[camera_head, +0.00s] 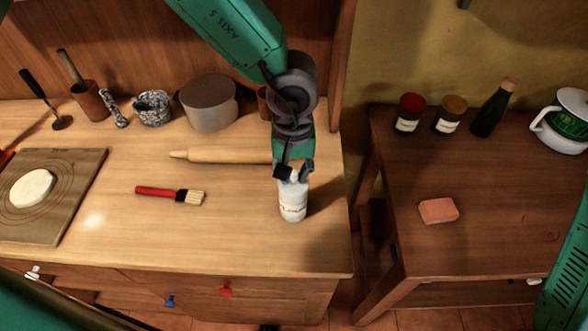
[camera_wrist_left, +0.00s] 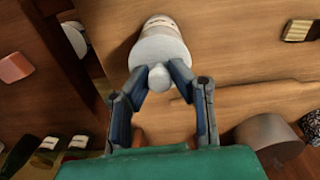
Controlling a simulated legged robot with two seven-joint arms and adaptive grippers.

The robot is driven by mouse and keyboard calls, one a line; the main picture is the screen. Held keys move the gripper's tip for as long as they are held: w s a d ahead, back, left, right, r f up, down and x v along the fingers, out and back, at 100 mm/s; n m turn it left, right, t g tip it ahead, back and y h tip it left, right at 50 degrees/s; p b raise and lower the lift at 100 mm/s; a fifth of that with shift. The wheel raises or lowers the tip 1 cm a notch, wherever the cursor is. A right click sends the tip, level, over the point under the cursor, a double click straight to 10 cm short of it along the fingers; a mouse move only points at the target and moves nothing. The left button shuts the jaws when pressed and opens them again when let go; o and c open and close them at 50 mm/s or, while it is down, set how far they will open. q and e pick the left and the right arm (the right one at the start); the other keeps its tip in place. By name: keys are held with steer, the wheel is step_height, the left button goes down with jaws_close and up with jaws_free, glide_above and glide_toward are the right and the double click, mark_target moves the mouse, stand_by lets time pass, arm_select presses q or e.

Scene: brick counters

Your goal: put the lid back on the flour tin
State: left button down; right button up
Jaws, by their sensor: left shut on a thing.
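The flour tin (camera_head: 293,205) is a white cylinder with a printed label, standing upright near the right end of the light wooden counter. My left gripper (camera_head: 294,172) points down directly above it. In the left wrist view, my left gripper (camera_wrist_left: 160,84) is shut on the pale round knob (camera_wrist_left: 158,77) of the white lid (camera_wrist_left: 160,50). The lid lines up with the tin (camera_wrist_left: 160,22); I cannot tell whether it rests on the rim or hangs just above. My right gripper is not in view.
A rolling pin (camera_head: 222,154) lies just left of my left gripper, with a red-handled brush (camera_head: 170,195) nearer the front. A round grey container (camera_head: 208,103) stands behind. A gap separates this counter from the darker table (camera_head: 490,200) on the right.

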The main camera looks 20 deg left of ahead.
arm_select(q)
steer(key=c, duration=0.9)
jaws_free()
steer(key=shift+o, duration=0.2)
steer(key=shift+r+p, duration=1.35)
steer(key=shift+p, duration=0.2)
steer(key=shift+r, duration=2.2)
jaws_close()
